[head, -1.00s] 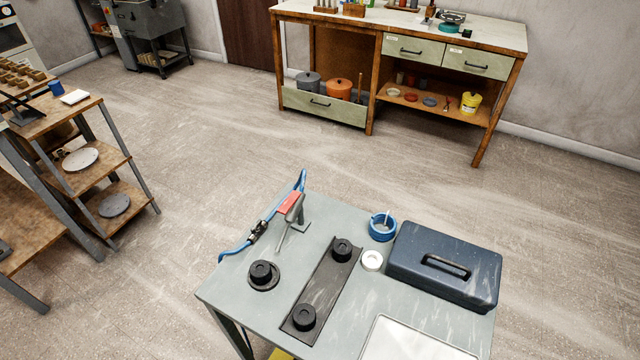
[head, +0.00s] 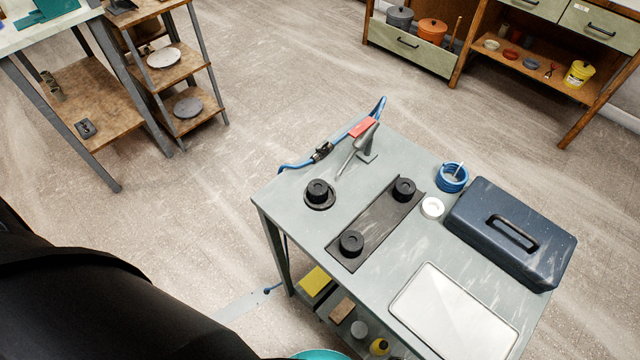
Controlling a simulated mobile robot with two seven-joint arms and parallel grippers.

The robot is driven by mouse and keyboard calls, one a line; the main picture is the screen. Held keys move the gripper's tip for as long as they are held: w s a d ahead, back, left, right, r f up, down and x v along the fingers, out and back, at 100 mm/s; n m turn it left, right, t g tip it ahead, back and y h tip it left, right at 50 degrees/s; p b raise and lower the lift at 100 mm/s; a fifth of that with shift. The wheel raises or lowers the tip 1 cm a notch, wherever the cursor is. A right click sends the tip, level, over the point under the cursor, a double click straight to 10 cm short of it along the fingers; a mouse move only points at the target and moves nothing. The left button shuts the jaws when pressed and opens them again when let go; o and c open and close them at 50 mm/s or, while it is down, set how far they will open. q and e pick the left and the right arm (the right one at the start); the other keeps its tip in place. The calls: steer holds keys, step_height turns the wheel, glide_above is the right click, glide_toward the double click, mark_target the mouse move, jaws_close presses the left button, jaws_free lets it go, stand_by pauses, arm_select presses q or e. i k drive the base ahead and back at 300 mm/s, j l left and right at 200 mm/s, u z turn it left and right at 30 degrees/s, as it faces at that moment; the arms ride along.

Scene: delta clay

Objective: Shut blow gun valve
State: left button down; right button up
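The blow gun (head: 364,138), grey with a red part on top, rests on a small stand near the far left edge of the grey table. A blue hose (head: 294,166) runs along that edge beside it. A small dark fitting (head: 322,151), which looks like the valve, sits in the hose line. It is too small to tell whether it is open or shut. Neither of my grippers is in view.
The grey table (head: 300,215) also holds black knobs, a dark plate (head: 377,224), a blue coil (head: 452,177), a white ring (head: 432,207), a dark blue toolbox (head: 512,232) and a pale tray (head: 455,315). A large black shape, probably mine, fills the lower left. Floor left of the table is open.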

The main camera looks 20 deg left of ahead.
mark_target(321, 147)
steer(key=i+j, duration=0.15)
steer(key=j, duration=0.3)
steer(key=i+j+z, duration=0.1)
steer(key=j, duration=0.3)
steer(key=i+j, duration=0.1)
steer(key=j, duration=0.35)
steer(key=z, duration=0.05)
